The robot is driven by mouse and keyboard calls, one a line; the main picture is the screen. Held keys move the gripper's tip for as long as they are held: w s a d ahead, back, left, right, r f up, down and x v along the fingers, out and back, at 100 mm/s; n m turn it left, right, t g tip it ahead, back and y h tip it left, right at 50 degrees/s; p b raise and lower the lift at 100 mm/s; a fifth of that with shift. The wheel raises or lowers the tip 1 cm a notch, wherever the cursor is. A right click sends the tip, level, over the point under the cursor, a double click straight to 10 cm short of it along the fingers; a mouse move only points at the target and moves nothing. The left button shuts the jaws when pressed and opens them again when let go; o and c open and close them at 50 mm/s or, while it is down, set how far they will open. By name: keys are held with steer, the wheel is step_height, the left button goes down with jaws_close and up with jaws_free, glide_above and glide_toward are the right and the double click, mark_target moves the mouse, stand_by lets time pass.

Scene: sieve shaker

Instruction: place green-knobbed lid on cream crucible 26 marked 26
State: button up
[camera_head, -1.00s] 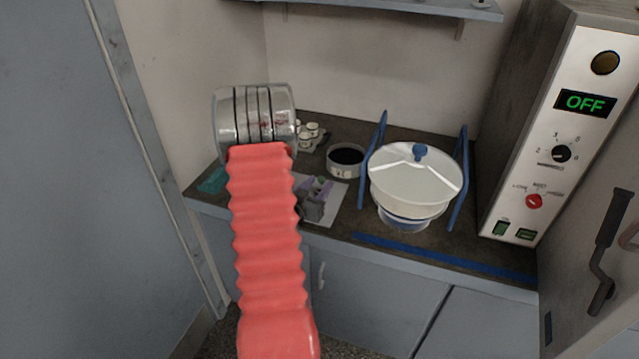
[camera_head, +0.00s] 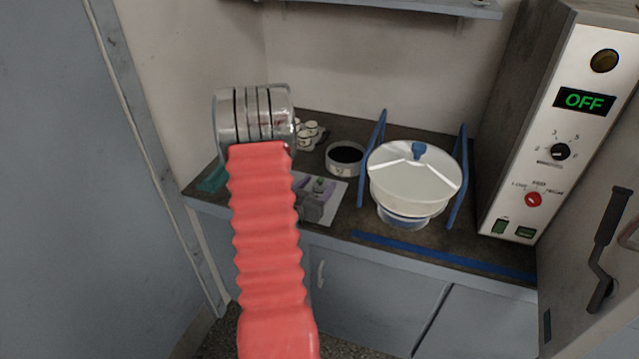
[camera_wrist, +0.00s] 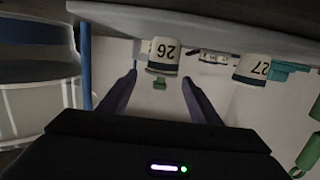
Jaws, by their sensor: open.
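The cream crucible 26 (camera_wrist: 164,50) shows upside down in the wrist view, with a dark blue band. The green-knobbed lid's knob (camera_wrist: 160,84) lines up with the crucible's mouth, and the lid appears seated there. My gripper (camera_wrist: 158,82) is open, one dark finger on each side of the knob, with gaps on both sides. In the head view, my gripper (camera_head: 318,188) is over the pale mat (camera_head: 336,203), with the green knob between its purple fingers. Crucible 26 is hidden there by the gripper.
Crucible 27 (camera_wrist: 252,68) stands beside crucible 26. Several small white crucibles (camera_head: 308,134) sit at the back. A dark-filled round pan (camera_head: 345,158) and a large white lidded bowl (camera_head: 414,185) between blue posts stand to the right. A teal object (camera_head: 212,180) lies at left.

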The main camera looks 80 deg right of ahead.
steer(key=shift+r, duration=0.2)
steer(key=shift+a+r, duration=0.1)
steer(key=shift+a, duration=0.15)
steer(key=v, duration=1.1)
steer(key=shift+a, duration=0.25)
steer(key=shift+w, duration=0.1)
